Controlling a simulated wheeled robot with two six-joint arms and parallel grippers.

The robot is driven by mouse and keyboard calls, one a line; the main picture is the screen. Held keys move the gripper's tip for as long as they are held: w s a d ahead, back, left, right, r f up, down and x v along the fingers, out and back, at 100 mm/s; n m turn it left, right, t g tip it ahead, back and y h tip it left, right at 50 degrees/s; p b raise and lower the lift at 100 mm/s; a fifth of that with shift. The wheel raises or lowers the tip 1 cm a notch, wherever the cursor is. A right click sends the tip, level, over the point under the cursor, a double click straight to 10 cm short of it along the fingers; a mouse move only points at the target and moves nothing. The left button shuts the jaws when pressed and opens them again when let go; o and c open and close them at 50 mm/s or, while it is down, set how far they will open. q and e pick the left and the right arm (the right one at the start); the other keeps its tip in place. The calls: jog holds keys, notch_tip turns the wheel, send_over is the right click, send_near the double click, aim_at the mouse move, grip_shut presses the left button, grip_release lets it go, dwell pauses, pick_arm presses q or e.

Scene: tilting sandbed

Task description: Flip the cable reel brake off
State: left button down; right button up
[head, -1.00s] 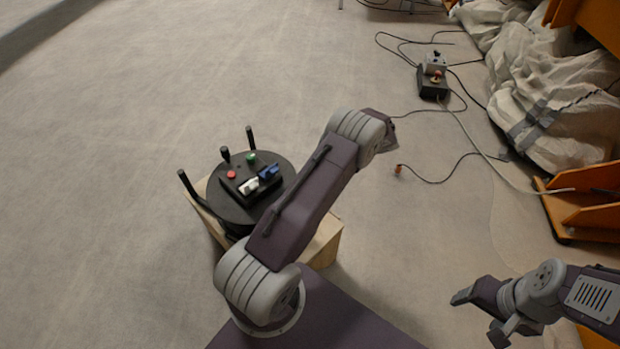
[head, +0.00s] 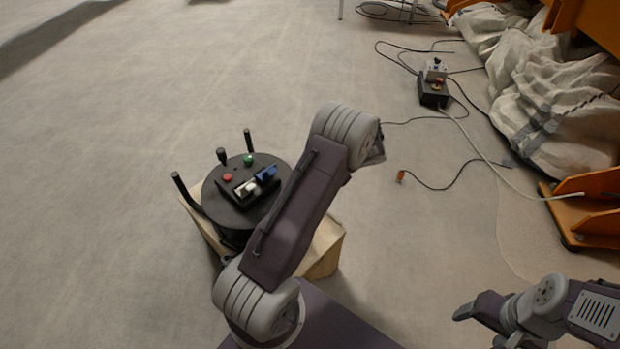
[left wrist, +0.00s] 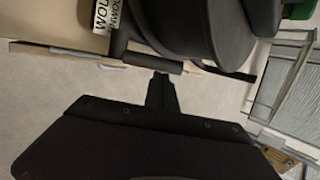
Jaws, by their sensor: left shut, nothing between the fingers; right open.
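The cable reel (head: 228,215) is a black round drum on a wooden block (head: 325,250), left of my left arm in the head view. Its top carries a red button (head: 228,177), a green button (head: 248,160), a white rocker (head: 246,188) and a blue rocker (head: 266,174). Black posts (head: 181,186) rise at its rim; I cannot tell which part is the brake. Dark round parts, probably the reel (left wrist: 185,25), fill the top of the left wrist view. My left gripper (left wrist: 161,78) is shut and empty, its tip close to a dark bar (left wrist: 150,62); contact is unclear. My right gripper (head: 482,326) is open, away from the reel.
A small control box (head: 433,92) with cables lies on the floor at upper right. White sacks (head: 555,120) and orange frames (head: 590,205) line the right side. The floor left of the reel is clear.

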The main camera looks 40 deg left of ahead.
pick_arm(q)
jog(key=shift+s+d+r+y+b, duration=0.15)
jog(key=shift+d+y+b, duration=0.2)
jog(key=shift+y, duration=0.2)
jog(key=shift+w+d+r+y+b, duration=0.15)
jog(key=shift+d+y+b, duration=0.15)
jog(key=shift+y, duration=0.25)
jog(key=shift+s+d+r+n+y, duration=0.1)
jog(key=shift+d+r+n+y, duration=0.05)
jog(key=shift+d+y, duration=0.4)
jog(key=shift+s+d+r+n+y, duration=0.2)
jog(key=shift+d+y, duration=0.2)
jog(key=shift+y, duration=0.25)
jog(key=shift+s+d+r+n+y, duration=0.1)
jog(key=shift+d+n+y, duration=0.05)
jog(key=shift+d+y, duration=0.4)
dwell(0.6)
jog(key=shift+r+p, duration=0.65)
jog(key=shift+r, duration=0.15)
jog(key=shift+w, duration=0.1)
